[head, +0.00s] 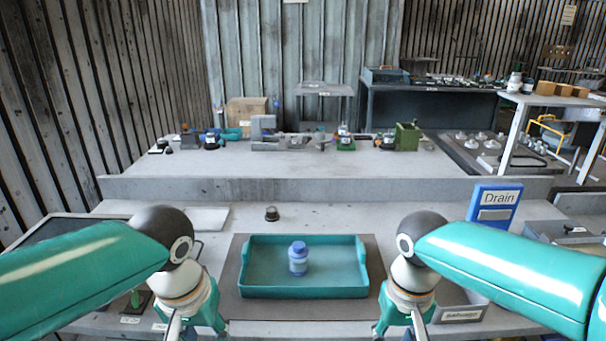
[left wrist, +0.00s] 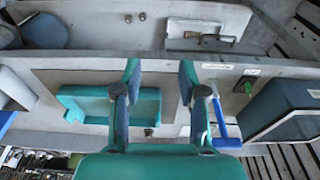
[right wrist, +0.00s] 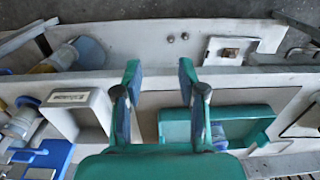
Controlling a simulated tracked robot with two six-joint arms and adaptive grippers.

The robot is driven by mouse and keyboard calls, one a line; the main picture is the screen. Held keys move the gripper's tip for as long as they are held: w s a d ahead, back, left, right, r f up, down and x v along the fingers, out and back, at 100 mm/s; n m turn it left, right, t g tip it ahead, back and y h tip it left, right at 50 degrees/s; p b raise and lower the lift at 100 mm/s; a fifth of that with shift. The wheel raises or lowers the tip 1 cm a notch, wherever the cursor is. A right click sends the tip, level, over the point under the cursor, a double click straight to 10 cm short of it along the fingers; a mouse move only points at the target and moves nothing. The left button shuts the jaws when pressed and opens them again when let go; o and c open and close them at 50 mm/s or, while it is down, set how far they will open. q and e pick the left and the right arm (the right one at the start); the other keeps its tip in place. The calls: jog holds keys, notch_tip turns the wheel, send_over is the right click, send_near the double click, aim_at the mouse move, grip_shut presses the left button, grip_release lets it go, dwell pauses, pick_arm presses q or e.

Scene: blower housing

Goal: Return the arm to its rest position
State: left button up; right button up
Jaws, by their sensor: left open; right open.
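My left gripper (head: 195,325) is at the lower left in the head view, left of the teal tray (head: 303,292). In the left wrist view its fingers (left wrist: 160,72) are apart with nothing between them. My right gripper (head: 402,325) is at the lower right, just right of the tray. In the right wrist view its fingers (right wrist: 158,72) are apart and empty. Both grippers' tips are partly cut off at the bottom of the head view. A white bottle with a blue cap (head: 298,260) stands upright in the tray, apart from both grippers.
A labelled grey bin (head: 462,305) sits partly behind my right arm. A small dark round part (head: 271,213) and a pale plate (head: 207,218) lie behind the tray. A low grey ledge (head: 320,188) crosses behind them.

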pick_arm(q)
jog(key=w+d+f+g+h, duration=0.1)
jog(key=d+f, duration=0.1)
jog(key=f, duration=0.8)
jog(key=d+f+h, duration=0.1)
jog(key=d+f, duration=0.1)
jog(key=f, duration=0.9)
pick_arm(e)
jog(key=a+f+y, duration=0.2)
jog(key=a+f, duration=0.1)
jog(key=f, duration=1.6)
pick_arm(q)
jog(key=s+f+n+h, duration=0.1)
jog(key=s+f, duration=0.5)
jog(key=f, duration=0.3)
jog(key=s+a+f+n, duration=0.1)
jog(key=s+f, duration=0.5)
jog(key=f, duration=0.3)
jog(key=shift+a+f+h, duration=0.15)
jog(key=shift+f+h, duration=0.15)
jog(key=shift+h, duration=0.1)
pick_arm(e)
jog(key=s+f+m+y, duration=0.1)
jog(key=s+f+m, duration=0.1)
jog(key=s+f, duration=1)
notch_tip(320, 180, down, 4)
jog(key=shift+s+f+t+y, duration=0.15)
jog(key=shift+s+t+y, duration=0.15)
jog(key=shift+s+y, duration=0.1)
jog(key=shift+a, duration=0.1)
